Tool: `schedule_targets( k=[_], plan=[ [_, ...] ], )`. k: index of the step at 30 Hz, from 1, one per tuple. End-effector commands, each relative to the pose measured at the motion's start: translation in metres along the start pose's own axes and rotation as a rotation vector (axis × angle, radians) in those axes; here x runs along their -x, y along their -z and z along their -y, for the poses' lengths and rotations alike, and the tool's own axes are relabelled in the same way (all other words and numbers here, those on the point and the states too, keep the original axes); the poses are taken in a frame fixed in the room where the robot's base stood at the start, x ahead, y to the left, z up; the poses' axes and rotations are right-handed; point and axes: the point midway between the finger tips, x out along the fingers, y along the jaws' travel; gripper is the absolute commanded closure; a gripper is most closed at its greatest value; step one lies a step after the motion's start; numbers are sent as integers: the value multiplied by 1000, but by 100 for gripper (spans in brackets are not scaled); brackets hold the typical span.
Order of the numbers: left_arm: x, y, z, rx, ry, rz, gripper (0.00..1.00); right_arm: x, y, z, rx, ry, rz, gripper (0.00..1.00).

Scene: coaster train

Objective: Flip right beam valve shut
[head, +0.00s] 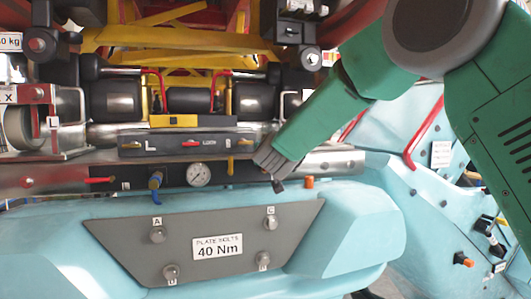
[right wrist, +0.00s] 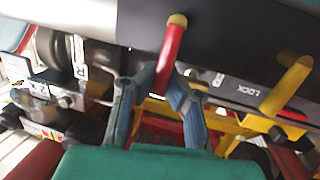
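In the head view my right gripper (head: 274,172) is at the right part of the grey beam (head: 335,163) and hides this valve. Another red lever (head: 100,180) sits at the beam's left end. My left gripper is not in view.
A yellow lever (right wrist: 289,84) stands by the LOCK label, right of the red one. In the head view, a pressure gauge (head: 199,174), a blue valve (head: 155,181) and an orange knob (head: 309,182) line the beam. A grey bolt plate (head: 120,238) lies below.

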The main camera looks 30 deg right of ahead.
Motion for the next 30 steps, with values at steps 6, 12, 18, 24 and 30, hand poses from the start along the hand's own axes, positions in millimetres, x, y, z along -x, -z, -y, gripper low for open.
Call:
schedule_targets(
  k=[6,12,18,24,30],
  plan=[
    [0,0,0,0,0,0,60,1,-2,2,7,1,2,100],
    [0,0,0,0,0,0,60,1,-3,2,7,2,5,100],
    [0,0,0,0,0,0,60,0,-4,2,7,1,6,68],
    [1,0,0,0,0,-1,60,-3,-5,2,6,1,8,68],
    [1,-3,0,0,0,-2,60,17,-4,2,8,2,7,68]
  ],
)
